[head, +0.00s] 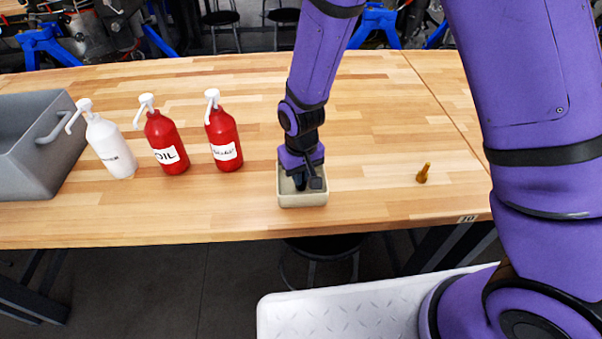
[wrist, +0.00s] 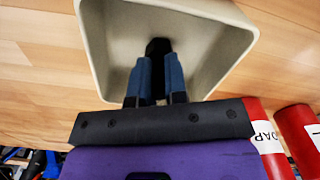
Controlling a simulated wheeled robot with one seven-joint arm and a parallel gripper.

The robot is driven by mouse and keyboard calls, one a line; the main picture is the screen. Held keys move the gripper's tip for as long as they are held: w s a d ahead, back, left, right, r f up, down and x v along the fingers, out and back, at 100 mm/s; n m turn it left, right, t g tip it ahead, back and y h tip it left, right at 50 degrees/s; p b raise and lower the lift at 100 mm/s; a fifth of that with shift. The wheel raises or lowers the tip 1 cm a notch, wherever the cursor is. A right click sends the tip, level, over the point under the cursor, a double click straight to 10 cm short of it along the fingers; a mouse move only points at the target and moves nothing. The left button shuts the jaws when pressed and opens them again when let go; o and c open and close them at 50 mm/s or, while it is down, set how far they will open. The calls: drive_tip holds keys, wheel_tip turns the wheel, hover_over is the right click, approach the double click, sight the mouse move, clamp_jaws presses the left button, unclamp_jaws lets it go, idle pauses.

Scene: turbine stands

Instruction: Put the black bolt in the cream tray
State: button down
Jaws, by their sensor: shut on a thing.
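The cream tray (head: 303,200) is a small, deep box on the wooden table, near its front edge. My gripper (head: 301,181) reaches down into it. In the wrist view my gripper (wrist: 156,75) has its two blue-grey fingers inside the tray (wrist: 232,50), shut on the black bolt (wrist: 158,47). The bolt's dark end shows between and beyond the fingertips, over the tray floor. Whether it touches the floor, I cannot tell. In the head view the gripper and tray wall mostly hide the bolt.
Two red bottles (head: 166,142) (head: 223,137) and a white bottle (head: 110,147) with pumps stand left of the tray. A grey bin (head: 35,145) is at the far left. A small brass-coloured piece (head: 423,173) stands to the right. The table between it and the tray is clear.

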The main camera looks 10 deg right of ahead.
drive_tip(key=shift+f, duration=0.1)
drive_tip(key=c, duration=1.1)
unclamp_jaws()
drive_tip(key=shift+c, duration=0.2)
